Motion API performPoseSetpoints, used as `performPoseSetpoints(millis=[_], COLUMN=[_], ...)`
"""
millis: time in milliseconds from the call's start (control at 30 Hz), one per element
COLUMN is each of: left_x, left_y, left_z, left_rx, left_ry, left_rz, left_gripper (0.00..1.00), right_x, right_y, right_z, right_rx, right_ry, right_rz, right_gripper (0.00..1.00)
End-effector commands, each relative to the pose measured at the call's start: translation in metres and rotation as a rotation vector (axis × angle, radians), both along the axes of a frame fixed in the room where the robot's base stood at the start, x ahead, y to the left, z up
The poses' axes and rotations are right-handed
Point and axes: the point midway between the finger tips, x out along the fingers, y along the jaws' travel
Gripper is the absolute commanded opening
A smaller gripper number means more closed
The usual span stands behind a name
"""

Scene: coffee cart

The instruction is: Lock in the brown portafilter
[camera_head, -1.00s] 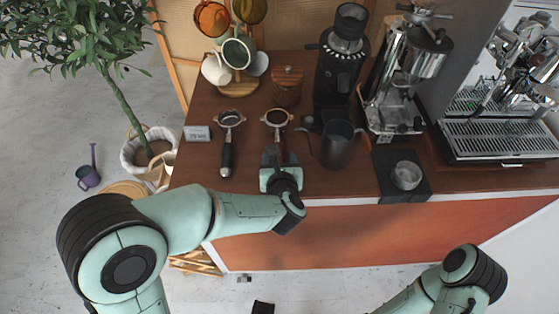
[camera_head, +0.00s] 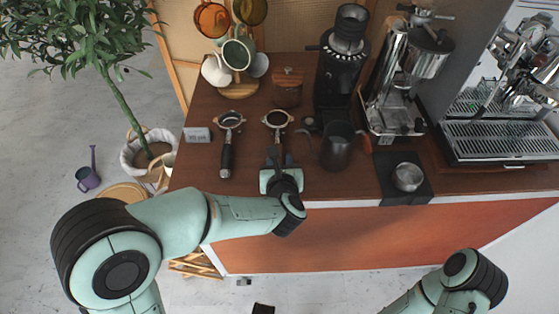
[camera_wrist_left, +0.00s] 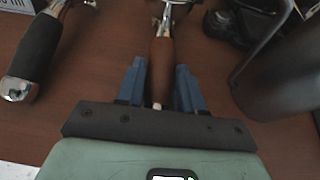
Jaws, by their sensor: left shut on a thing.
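The brown portafilter (camera_head: 277,119) lies on the dark wooden counter, its basket end pointing to the back. My left gripper (camera_head: 279,160) is at its handle. In the left wrist view the brown handle (camera_wrist_left: 161,66) lies between the two blue fingers of my left gripper (camera_wrist_left: 159,85), which is shut on it. A black-handled portafilter (camera_head: 227,146) lies to its left; its handle also shows in the left wrist view (camera_wrist_left: 34,52). The espresso machine (camera_head: 500,140) stands at the far right. My right arm shows at the lower right, with its gripper out of view.
A dark pitcher (camera_head: 337,147) stands close to the right of my left gripper. Behind are a black grinder (camera_head: 341,70), a wooden-lidded jar (camera_head: 287,88) and a cup rack (camera_head: 238,88). A metal cup on a black mat (camera_head: 388,190) and a small label (camera_head: 197,135) also sit there.

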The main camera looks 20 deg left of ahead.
Motion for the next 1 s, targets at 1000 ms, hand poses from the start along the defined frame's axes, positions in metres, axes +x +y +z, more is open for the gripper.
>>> performPoseSetpoints(millis=[1000], left_x=[0.001], left_y=[0.0], left_z=[0.052], left_rx=[0.0], left_ry=[-0.004], left_rz=[0.0], left_gripper=[0.0], right_x=[0.008], right_y=[0.0], right_z=[0.032], right_rx=[0.0], right_ry=[-0.011], right_rz=[0.001], right_gripper=[0.91])
